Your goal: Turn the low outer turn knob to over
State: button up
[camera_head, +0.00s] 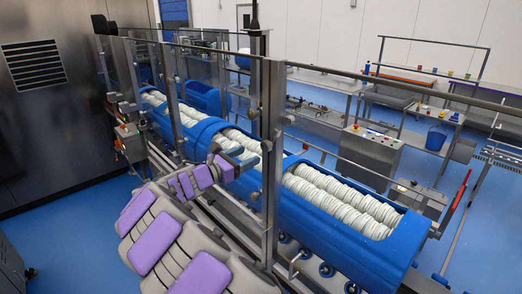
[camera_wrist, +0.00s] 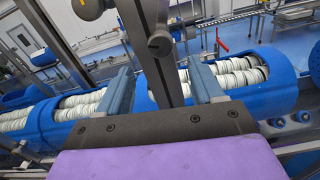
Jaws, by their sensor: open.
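A dark round turn knob (camera_wrist: 159,44) sits on an upright metal post in the wrist view. A larger, paler round part (camera_wrist: 88,7) is cut off by the top edge. In the head view, small knobs show on the near post, an upper one (camera_head: 253,113) and a lower one (camera_head: 254,196). I cannot tell for certain which is the low outer knob. My gripper (camera_wrist: 160,78) is open and empty, its blue-grey fingers apart on either side of the post in the picture. In the head view my gripper (camera_head: 237,162) is left of the near post.
Blue tubs (camera_head: 330,235) full of stacked pale discs stand in a row behind the posts and clear guard panels. A grey control box (camera_head: 370,150) with a red button stands beyond. A dark metal wall (camera_head: 45,110) is at the left. Blue floor (camera_head: 80,235) is open at the lower left.

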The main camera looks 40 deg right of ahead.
aim_at(264, 148)
jog(key=d, duration=0.7)
jog(key=shift+w+d+f, duration=0.1)
jog(key=shift+w+d, duration=0.1)
jog(key=shift+w, duration=0.05)
jog(key=c, duration=1.1)
